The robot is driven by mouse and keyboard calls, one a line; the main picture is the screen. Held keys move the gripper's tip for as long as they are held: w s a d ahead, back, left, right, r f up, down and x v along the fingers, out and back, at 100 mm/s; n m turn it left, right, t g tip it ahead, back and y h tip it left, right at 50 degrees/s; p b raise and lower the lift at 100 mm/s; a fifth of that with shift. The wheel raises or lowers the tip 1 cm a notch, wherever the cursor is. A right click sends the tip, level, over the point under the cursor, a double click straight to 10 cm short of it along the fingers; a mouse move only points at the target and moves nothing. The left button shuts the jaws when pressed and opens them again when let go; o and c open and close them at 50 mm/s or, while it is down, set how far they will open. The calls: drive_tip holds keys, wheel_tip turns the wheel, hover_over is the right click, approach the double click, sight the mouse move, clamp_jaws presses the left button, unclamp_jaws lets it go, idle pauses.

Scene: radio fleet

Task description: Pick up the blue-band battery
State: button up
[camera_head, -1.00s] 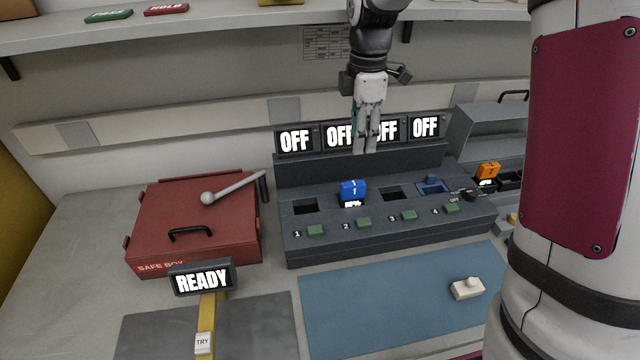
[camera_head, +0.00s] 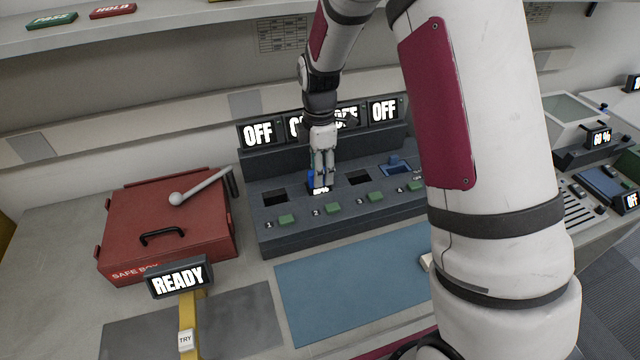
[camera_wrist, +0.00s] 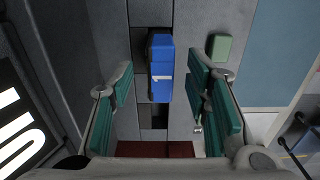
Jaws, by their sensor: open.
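The blue-band battery (camera_wrist: 160,62) stands upright in slot 2 of the dark charger bank (camera_head: 290,238). In the wrist view it is a blue block with a small white mark, lying between my two green-padded fingers. My gripper (camera_wrist: 164,92) is open, with a finger on each side of the battery and visible gaps to it. In the head view my gripper (camera_head: 323,184) is down at slot 2 and hides most of the battery; only a blue edge (camera_head: 311,178) shows at its left.
A red safe box (camera_head: 165,225) with a lever stands left of the bank. Slots 1 and 3 look empty; a blue item (camera_head: 396,162) sits at slot 4. Screens reading OFF (camera_head: 257,133) stand behind. A blue mat (camera_head: 350,285) lies in front.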

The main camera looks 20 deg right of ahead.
drive_tip(key=shift+f, duration=0.55)
clamp_jaws()
